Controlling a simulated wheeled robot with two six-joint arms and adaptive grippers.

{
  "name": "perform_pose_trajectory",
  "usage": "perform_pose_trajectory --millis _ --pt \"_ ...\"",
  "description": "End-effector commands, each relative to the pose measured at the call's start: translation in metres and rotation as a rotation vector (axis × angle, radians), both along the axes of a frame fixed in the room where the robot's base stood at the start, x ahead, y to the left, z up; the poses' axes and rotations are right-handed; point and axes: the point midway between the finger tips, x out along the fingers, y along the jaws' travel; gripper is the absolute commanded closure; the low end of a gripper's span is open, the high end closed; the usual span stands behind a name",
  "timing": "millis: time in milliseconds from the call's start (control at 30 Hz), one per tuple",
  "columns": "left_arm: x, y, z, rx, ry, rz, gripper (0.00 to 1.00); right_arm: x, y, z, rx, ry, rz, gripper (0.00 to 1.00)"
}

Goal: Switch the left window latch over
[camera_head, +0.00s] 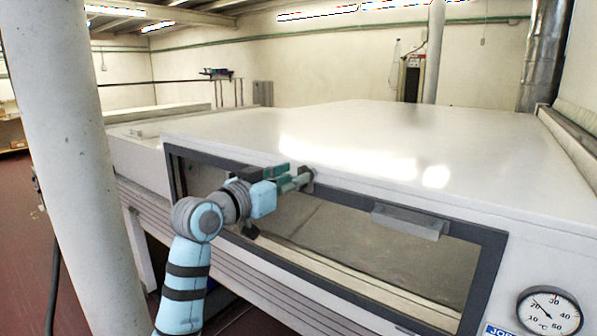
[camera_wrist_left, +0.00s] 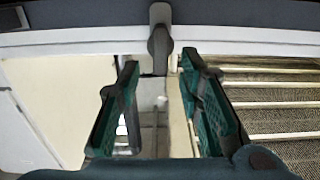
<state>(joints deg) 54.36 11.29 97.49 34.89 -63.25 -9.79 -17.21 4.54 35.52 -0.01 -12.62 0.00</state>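The left window latch shows in the left wrist view as a small dark grey lever (camera_wrist_left: 159,45) hanging down from the upper edge of the window frame. In the head view the latch (camera_head: 308,180) is a small grey piece on the frame's top edge, partly hidden by my fingers. My left gripper (camera_head: 292,179) is at the latch. In the left wrist view its two green fingers (camera_wrist_left: 160,62) are spread apart, with the latch's lower end between the tips. I cannot tell whether either finger touches it. My right gripper is out of view.
The dark window frame (camera_head: 488,270) surrounds the glass on the white tunnel housing (camera_head: 350,130). A grey handle block (camera_head: 410,220) sits on the frame farther right. A dial gauge (camera_head: 549,312) is at the lower right. A white pillar (camera_head: 75,150) stands at the left.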

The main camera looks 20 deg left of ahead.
Motion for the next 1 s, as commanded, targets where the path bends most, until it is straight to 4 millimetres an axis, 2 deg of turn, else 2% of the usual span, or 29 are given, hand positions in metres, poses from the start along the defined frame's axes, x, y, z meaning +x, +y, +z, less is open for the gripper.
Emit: perform_pose_trajectory --millis 100,200,467,500,700,1000 --pt "0.019 -0.007 0.001 -0.001 0.002 0.0 0.67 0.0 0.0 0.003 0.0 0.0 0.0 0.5" --pt "0.027 -0.011 0.0 -0.001 0.002 -0.001 0.67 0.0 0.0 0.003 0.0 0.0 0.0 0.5" --pt "0.03 -0.012 -0.001 0.001 0.0 0.001 0.67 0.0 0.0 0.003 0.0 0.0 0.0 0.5" --pt "0.03 -0.012 -0.001 0.0 0.0 0.001 0.68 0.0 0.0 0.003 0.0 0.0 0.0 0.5" --pt "0.03 -0.012 -0.001 0.0 0.0 0.001 1.0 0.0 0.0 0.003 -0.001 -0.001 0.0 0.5" --pt "0.03 -0.012 -0.001 0.01 -0.003 0.001 1.0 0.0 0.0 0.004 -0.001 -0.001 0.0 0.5"
